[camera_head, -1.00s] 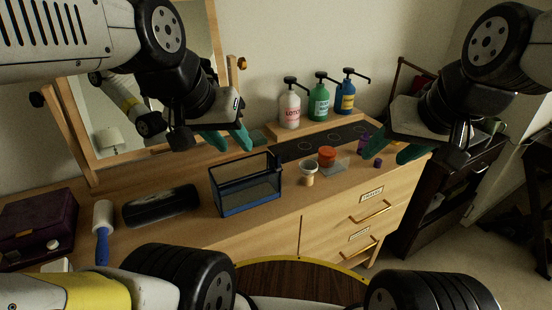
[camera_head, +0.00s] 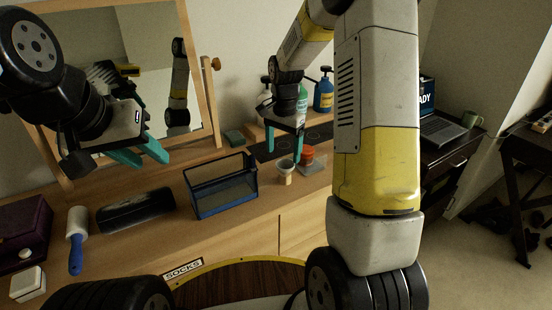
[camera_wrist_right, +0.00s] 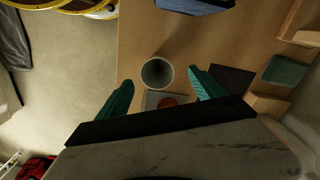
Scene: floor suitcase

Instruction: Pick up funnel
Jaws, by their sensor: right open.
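The funnel (camera_head: 285,165) stands on the dresser top, a grey cone-shaped cup with a pale lower part, right of the blue-framed glass box. In the right wrist view the funnel (camera_wrist_right: 157,73) shows from above as a round grey rim. My right gripper (camera_head: 284,148) is open and points down above the funnel. In the wrist view its teal fingertips (camera_wrist_right: 160,80) lie on either side of the funnel's rim, with nothing held. My left gripper (camera_head: 143,156) is open and empty in front of the mirror, far from the funnel.
Beside the funnel is an orange-red lidded jar (camera_head: 307,155) on a grey square. The glass box (camera_head: 224,197) stands to the left. Pump bottles, including a blue one (camera_head: 323,95), stand behind. A black case (camera_head: 136,210) and lint roller (camera_head: 76,238) lie further left.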

